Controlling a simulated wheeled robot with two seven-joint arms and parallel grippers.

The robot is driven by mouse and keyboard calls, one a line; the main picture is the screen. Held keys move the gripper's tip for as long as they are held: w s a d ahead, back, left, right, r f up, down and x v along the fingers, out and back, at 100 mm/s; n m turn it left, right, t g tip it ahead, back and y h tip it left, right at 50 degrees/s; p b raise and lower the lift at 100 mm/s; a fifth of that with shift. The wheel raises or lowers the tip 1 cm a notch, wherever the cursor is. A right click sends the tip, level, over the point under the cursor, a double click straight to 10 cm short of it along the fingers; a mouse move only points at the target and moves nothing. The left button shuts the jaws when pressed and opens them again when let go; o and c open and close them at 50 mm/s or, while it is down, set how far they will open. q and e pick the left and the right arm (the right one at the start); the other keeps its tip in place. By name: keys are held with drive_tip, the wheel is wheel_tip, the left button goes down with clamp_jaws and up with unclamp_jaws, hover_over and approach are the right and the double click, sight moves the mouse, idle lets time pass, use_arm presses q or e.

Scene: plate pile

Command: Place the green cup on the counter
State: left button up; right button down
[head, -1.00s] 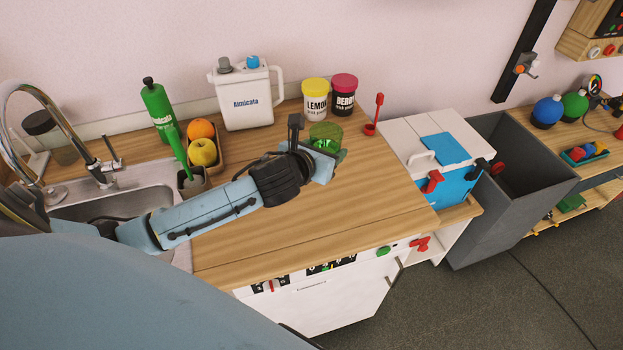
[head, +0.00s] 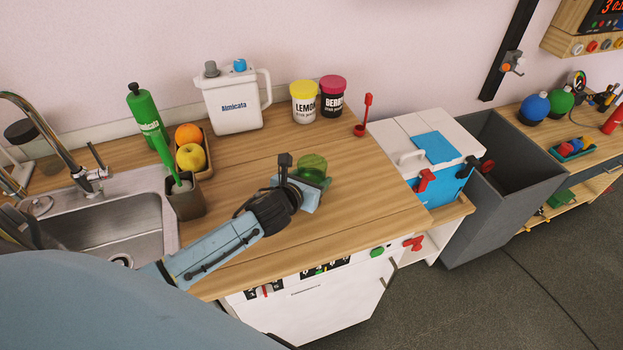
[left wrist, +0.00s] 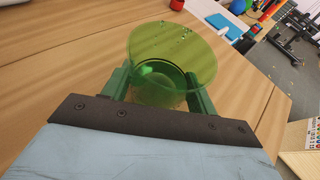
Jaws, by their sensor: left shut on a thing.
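The green cup (head: 313,165) is translucent and shows at the tip of my left gripper (head: 304,182) in the head view, over the middle of the wooden counter (head: 345,212). In the left wrist view the cup (left wrist: 172,60) stands between the two green fingers of the gripper (left wrist: 160,88), which is shut on it. Its wide rim faces up towards the camera. The gripper hides the cup's lower part in the head view, so I cannot tell whether its base touches the counter. My right gripper is not in view.
A white jug (head: 233,97), a lemon jar (head: 304,101) and a berry jar (head: 332,96) stand along the wall. A fruit tray (head: 206,172) and the sink (head: 110,222) are left. A red ladle (head: 363,117) stands at the back right. The counter's right part is clear.

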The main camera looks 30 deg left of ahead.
use_arm(q)
drive_tip(key=shift+f, duration=0.1)
drive_tip(key=o, duration=1.1)
drive_tip(key=shift+c, duration=0.2)
drive_tip(key=shift+s+r, duration=0.15)
drive_tip(key=shift+r, duration=0.05)
drive_tip(key=p+v, duration=0.1)
drive_tip(key=v, duration=1)
drive_tip(key=shift+s+r, duration=0.15)
drive_tip(key=shift+s, duration=0.2)
